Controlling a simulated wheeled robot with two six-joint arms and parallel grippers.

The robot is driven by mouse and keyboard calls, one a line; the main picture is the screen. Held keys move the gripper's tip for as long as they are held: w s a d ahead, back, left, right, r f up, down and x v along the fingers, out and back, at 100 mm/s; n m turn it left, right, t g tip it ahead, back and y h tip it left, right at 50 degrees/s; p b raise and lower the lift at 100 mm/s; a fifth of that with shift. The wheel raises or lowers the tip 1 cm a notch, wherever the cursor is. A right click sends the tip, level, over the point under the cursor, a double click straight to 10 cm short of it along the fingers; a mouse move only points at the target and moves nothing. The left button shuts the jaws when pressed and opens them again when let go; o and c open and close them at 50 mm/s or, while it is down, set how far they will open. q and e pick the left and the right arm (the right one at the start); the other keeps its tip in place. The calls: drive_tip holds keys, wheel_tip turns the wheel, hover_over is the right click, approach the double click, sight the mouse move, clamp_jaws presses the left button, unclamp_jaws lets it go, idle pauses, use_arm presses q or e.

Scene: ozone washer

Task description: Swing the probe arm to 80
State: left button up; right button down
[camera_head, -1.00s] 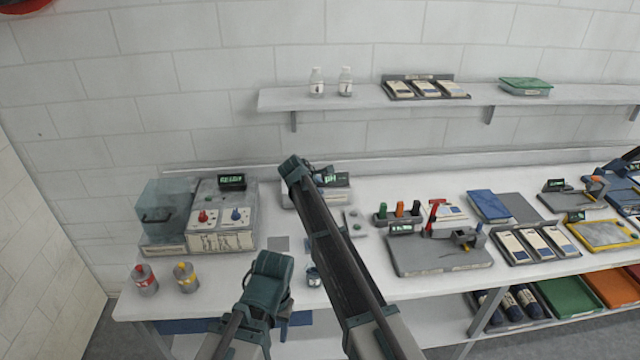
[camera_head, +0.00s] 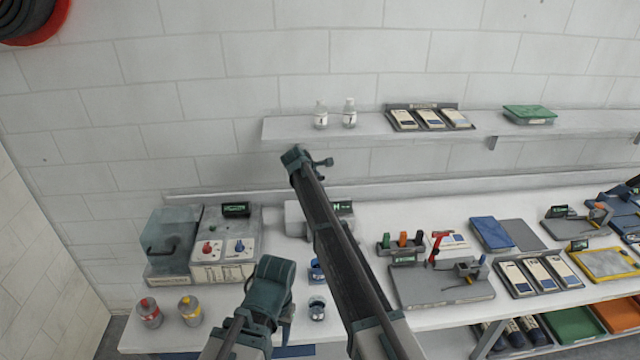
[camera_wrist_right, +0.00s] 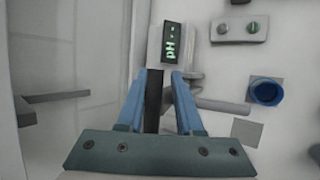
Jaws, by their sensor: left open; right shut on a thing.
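The pH meter (camera_head: 296,218) stands at the back of the bench, partly behind my right arm. Its green-lit display reads "pH" in the right wrist view (camera_wrist_right: 172,44). The grey probe arm (camera_wrist_right: 222,106) extends to the right from beside my fingers, below the display. My right gripper (camera_wrist_right: 164,74) is shut on the probe arm, but the gripped part is mostly hidden. No angle reading is legible. My left gripper (camera_head: 268,290) is open and empty over the front of the bench; its fingers are mostly hidden.
A blue cup (camera_wrist_right: 267,92) stands right of the probe arm. A two-knob unit (camera_head: 225,245) and two small cans (camera_head: 149,313) are on the left. A grey tray (camera_head: 440,287) and colored-handled tools (camera_head: 403,240) lie right. A wall shelf (camera_head: 380,128) runs above.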

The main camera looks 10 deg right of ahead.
use_arm(q)
drive_tip(key=shift+w, duration=0.35)
use_arm(e)
drive_tip(key=shift+w+a, duration=0.3)
drive_tip(key=shift+w, duration=0.2)
drive_tip(key=shift+r, duration=0.1)
drive_tip(key=c, duration=0.9)
unclamp_jaws()
drive_tip(key=shift+c, duration=0.2)
drive_tip(key=shift+o, duration=0.7)
drive_tip(key=shift+a, duration=0.1)
use_arm(q)
drive_tip(key=shift+w+a, duration=0.1)
drive_tip(key=shift+r, duration=0.1)
drive_tip(key=shift+r, duration=0.1)
